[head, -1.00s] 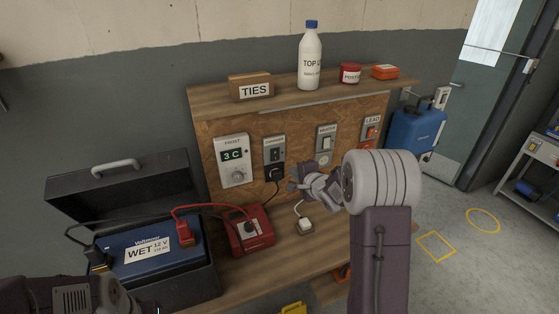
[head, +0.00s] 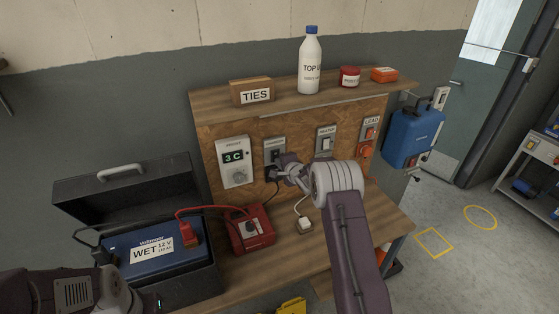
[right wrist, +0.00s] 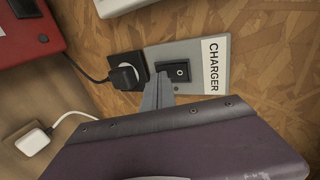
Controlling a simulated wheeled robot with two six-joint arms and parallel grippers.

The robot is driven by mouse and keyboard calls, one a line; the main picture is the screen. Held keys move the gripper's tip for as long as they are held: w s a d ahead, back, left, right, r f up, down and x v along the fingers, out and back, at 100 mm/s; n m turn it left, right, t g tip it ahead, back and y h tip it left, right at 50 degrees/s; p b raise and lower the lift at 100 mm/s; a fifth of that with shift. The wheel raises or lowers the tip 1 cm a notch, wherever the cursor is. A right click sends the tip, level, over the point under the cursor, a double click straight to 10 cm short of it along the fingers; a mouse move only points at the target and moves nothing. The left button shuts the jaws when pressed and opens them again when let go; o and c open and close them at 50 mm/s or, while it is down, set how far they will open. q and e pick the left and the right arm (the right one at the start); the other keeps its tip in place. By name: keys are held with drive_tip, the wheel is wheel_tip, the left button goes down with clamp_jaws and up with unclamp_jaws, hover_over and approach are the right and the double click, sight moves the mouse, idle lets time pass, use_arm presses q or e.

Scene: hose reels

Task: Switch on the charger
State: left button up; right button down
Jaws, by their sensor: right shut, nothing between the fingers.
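The charger socket plate (head: 275,144) is fixed to the wooden backboard, left of the heater plate. In the right wrist view the plate (right wrist: 212,56), labelled CHARGER, shows a dark rocker switch (right wrist: 178,71) and a black plug (right wrist: 126,75) in its outlet. My right gripper (head: 281,172) is shut and empty in front of the lower part of this plate. In the right wrist view its fingertips (right wrist: 160,80) are close beside the switch; I cannot tell whether they touch it. The red charger (head: 248,229) sits on the bench. My left gripper is not visible; only its arm shows at lower left.
A battery (head: 150,252) labelled WET stands in an open black case, with a red lead to the charger. A frost thermostat (head: 235,162) is left of the plate. The heater (head: 326,141) and lead (head: 369,138) plates are right. A white plug (head: 305,225) lies on the bench.

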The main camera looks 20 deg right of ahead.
drive_tip(key=shift+w, duration=0.15)
drive_tip(key=shift+w+r+t+p, duration=0.2)
drive_tip(key=shift+r+t+p, duration=0.15)
drive_tip(key=shift+r, duration=0.5)
drive_tip(key=shift+f, duration=0.1)
idle(0.3)
drive_tip(key=shift+s+a+f, duration=0.1)
drive_tip(key=shift+a, duration=0.05)
